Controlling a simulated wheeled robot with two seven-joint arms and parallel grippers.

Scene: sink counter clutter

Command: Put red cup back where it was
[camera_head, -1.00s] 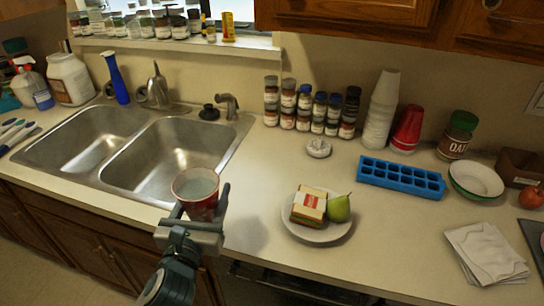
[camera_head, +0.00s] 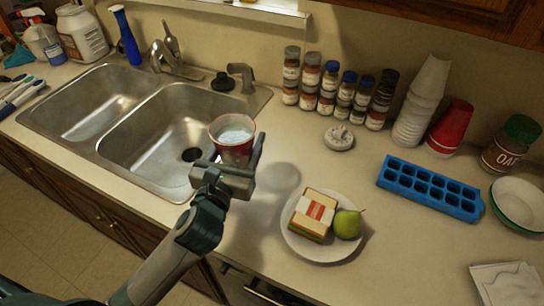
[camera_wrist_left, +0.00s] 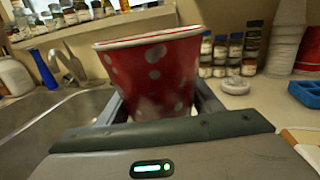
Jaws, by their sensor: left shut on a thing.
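The red cup (camera_head: 234,146) with white dots is upright and looks white inside. My left gripper (camera_head: 238,160) is shut on it and holds it near the counter's front edge, by the right sink basin. In the left wrist view the red cup (camera_wrist_left: 156,75) fills the middle, between my left gripper's fingers (camera_wrist_left: 160,110). Its lower part is hidden behind the gripper body. A stack of other red cups (camera_head: 451,128) stands upside down at the back right, beside a stack of white cups (camera_head: 421,105). My right gripper is not in view.
A plate (camera_head: 293,240) with a sandwich (camera_head: 313,214) and a green pear (camera_head: 348,224) lies right of the held cup. A blue ice tray (camera_head: 430,188), spice jars (camera_head: 328,90) and a small white object (camera_head: 339,137) stand behind. Bare counter lies between plate and sink.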

